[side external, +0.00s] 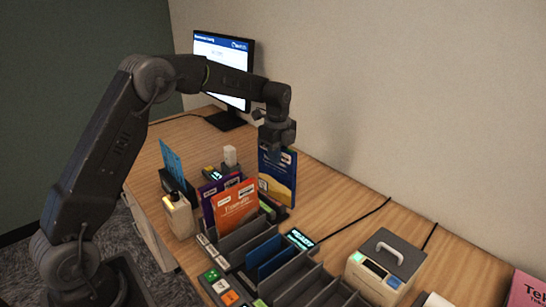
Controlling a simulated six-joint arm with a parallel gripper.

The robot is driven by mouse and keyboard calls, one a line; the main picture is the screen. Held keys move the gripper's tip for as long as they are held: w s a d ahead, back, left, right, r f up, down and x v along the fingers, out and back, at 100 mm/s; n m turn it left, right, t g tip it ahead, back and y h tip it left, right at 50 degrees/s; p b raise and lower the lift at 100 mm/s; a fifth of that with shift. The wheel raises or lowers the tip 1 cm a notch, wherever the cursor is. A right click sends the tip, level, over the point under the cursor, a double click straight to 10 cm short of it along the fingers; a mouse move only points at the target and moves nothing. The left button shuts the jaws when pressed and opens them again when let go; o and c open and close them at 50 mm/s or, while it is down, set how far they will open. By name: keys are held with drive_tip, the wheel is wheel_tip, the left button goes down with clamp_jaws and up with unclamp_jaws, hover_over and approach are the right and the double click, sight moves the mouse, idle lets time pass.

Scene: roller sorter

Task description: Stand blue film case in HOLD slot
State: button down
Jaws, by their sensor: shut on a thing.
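My gripper (276,148) points down at the back of the sorter and is shut on the top edge of an upright blue case (278,172) with a yellow-orange lower part. This case is behind the orange and purple cases; its lower edge is close to the rear slots, and I cannot tell whether it touches them. Another blue case (264,253) stands low in a middle slot of the grey sorter rack (308,268). A light-blue card or case (173,160) stands in a dark holder at the left. No HOLD label is readable.
An orange case (236,206) and a purple case (212,198) stand in the left slots. A small lit display (299,238) is beside the rack. A grey-and-white box device (385,268) stands at right, a monitor (222,60) at back. Several right-hand slots look empty.

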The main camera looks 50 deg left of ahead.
drive_tip(key=s+d+r+n, duration=0.1)
drive_tip(key=s+d+n, duration=0.45)
drive_tip(key=d, duration=0.35)
drive_tip(key=s+d+r+n, duration=0.1)
drive_tip(key=s+d+n, duration=0.4)
drive_tip(key=d, duration=0.4)
drive_tip(key=s+d+r+n, duration=0.1)
drive_tip(key=s+d+n, duration=0.4)
drive_tip(key=d, duration=0.4)
wheel_tip(320, 180, down, 10)
drive_tip(key=w+n, duration=0.1)
drive_tip(key=shift+w+r, duration=0.15)
drive_tip(key=shift+w, duration=0.1)
drive_tip(key=shift+f, duration=0.6)
drive_tip(key=c, duration=1.1)
unclamp_jaws()
drive_tip(key=shift+a, duration=0.1)
drive_tip(key=shift+o, duration=0.2)
drive_tip(key=shift+r, duration=0.1)
wheel_tip(320, 180, up, 14)
